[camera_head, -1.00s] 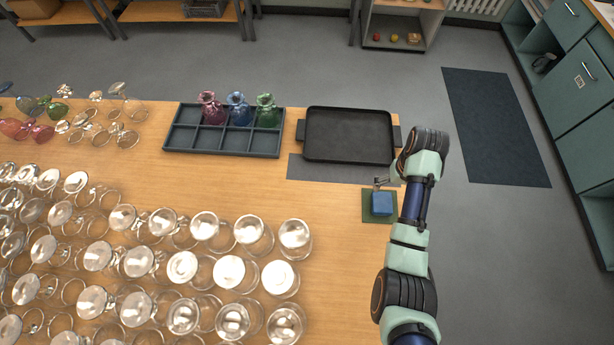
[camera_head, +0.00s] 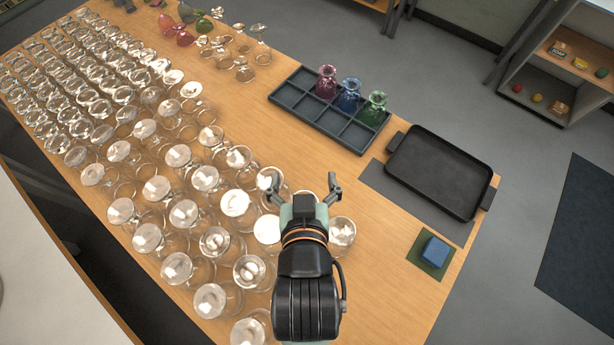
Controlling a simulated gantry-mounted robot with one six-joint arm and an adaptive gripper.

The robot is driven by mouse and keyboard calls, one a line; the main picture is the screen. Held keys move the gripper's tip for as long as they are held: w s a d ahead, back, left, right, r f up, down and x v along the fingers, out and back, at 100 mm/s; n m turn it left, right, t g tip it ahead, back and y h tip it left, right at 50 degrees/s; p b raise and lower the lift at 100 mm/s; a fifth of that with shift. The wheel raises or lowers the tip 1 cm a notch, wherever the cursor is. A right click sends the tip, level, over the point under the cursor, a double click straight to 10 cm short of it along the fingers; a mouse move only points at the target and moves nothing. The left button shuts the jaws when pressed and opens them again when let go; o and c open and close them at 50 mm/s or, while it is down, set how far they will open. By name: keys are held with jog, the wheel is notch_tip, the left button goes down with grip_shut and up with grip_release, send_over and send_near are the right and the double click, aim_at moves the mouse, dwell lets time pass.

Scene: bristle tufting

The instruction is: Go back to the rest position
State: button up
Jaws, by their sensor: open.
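My gripper (camera_head: 305,187) is open and empty, its two fingers spread apart. In the picture it overlaps the near right end of the rows of upturned glasses (camera_head: 234,203); I cannot tell its height above them. A blue block (camera_head: 435,250) rests on a green square mat (camera_head: 418,258) at the right end of the table, well apart from my gripper. A dark compartment tray (camera_head: 297,104) holds a pink vase (camera_head: 326,82), a blue vase (camera_head: 349,95) and a green vase (camera_head: 373,108) along its far side. Its near compartments look empty.
A black tray (camera_head: 440,170) sits partly on a grey mat (camera_head: 385,192) and looks empty. More coloured glasses (camera_head: 180,35) stand at the far left. Bare wood (camera_head: 375,235) lies between the clear glasses and the blue block. A shelf unit (camera_head: 530,105) stands beyond the table.

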notch_tip(320, 180, up, 25)
jog(key=p, duration=2.4)
jog(key=shift+f+p, duration=0.2)
jog(key=shift+p, duration=0.1)
jog(key=shift+o, duration=0.5)
jog(key=shift+d+f+b, duration=0.1)
jog(key=shift+f+b, duration=0.25)
jog(key=shift+f, duration=0.05)
